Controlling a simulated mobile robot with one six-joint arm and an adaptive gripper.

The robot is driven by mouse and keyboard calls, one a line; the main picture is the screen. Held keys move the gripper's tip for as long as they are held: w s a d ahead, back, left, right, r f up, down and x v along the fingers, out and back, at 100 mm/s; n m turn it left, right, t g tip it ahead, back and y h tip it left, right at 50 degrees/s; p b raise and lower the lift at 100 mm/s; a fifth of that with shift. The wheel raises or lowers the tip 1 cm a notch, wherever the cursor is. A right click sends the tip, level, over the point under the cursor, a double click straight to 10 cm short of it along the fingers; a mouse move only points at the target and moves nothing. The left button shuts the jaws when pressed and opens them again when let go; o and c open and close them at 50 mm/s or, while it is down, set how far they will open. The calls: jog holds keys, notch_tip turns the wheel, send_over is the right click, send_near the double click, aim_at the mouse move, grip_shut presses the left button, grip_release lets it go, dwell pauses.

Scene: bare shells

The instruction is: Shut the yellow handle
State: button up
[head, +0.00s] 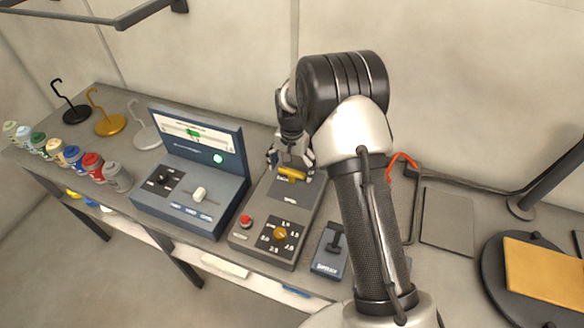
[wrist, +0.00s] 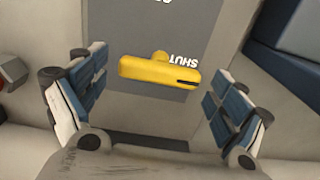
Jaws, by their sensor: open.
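The yellow handle (head: 292,174) sits on the upper part of a grey control box (head: 262,222) in the middle of the bench. In the wrist view the handle (wrist: 152,72) is a bar lying crosswise on a grey panel, with a short round stub at its middle. The word SHUT, upside down, is printed by its right end. My gripper (head: 290,157) is over the handle's back side, pointing down. In the wrist view my gripper (wrist: 156,98) is open, with a finger on either side and the handle in view between them, not gripped.
The box also carries a red button (head: 246,220) and a yellow dial (head: 280,234). A blue console with a screen (head: 195,170) stands close on the left. A small lever box (head: 331,252) stands at right front. Cans (head: 92,166) and hooked stands are farther left.

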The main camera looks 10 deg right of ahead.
aim_at(292, 171)
dwell(0.3)
notch_tip(292, 171, up, 12)
dwell(0.5)
dwell(0.3)
